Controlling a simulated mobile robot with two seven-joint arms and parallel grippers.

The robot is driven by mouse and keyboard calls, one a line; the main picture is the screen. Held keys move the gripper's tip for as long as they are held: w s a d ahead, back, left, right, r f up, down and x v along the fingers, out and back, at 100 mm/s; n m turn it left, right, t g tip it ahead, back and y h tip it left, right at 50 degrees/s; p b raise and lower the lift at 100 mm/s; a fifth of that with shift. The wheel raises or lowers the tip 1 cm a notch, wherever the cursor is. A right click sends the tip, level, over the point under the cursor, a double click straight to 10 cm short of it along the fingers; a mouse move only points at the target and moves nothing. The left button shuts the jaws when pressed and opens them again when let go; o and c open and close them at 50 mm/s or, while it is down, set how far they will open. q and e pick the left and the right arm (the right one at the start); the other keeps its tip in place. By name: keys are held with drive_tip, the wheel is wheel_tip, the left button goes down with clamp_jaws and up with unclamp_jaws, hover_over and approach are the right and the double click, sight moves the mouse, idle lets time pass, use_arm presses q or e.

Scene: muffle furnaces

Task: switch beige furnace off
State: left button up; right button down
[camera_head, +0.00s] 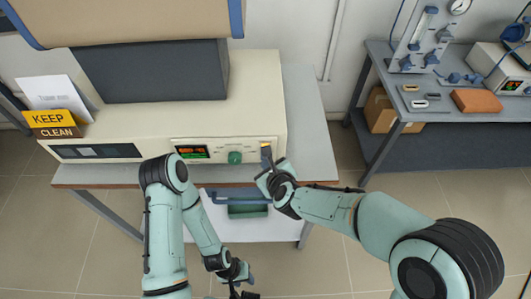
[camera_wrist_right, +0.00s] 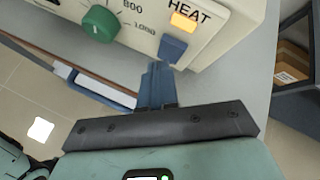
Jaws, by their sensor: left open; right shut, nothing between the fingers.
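The beige furnace (camera_head: 262,85) stands on a grey bench. Its front panel has a lit display (camera_head: 192,152) with red and green digits and a green knob (camera_head: 235,157). In the right wrist view, the HEAT lamp (camera_wrist_right: 183,22) glows orange, with a blue switch (camera_wrist_right: 172,48) just below it and the green knob (camera_wrist_right: 99,25) to the left. My right gripper (camera_wrist_right: 158,72) is shut and empty, its fingertips just below the switch; whether they touch it I cannot tell. It also shows in the head view at the panel's right end. My left gripper (camera_head: 243,291) is open, low at the bottom edge.
A yellow KEEP CLEAN sign (camera_head: 52,123) and a white paper sheet stand at the furnace's left. A dark grey block sits on top. A green object (camera_head: 247,211) is below the bench front. A side table (camera_head: 376,57) with instruments stands at right, with open floor between.

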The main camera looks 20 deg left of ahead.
drive_tip(key=shift+w+a, duration=0.1)
drive_tip(key=shift+w, duration=0.25)
drive_tip(key=shift+w+a, duration=0.1)
drive_tip(key=shift+w, duration=0.2)
idle(0.7)
use_arm(q)
drive_tip(key=shift+f, duration=0.1)
use_arm(e)
drive_tip(key=shift+s, duration=0.1)
drive_tip(key=shift+s, duration=0.35)
use_arm(q)
drive_tip(key=shift+s+f+b, duration=0.3)
drive_tip(key=shift+f+b, duration=0.05)
use_arm(e)
drive_tip(key=shift+s+d, duration=0.25)
drive_tip(key=shift+s, duration=0.1)
drive_tip(key=shift+w, duration=0.1)
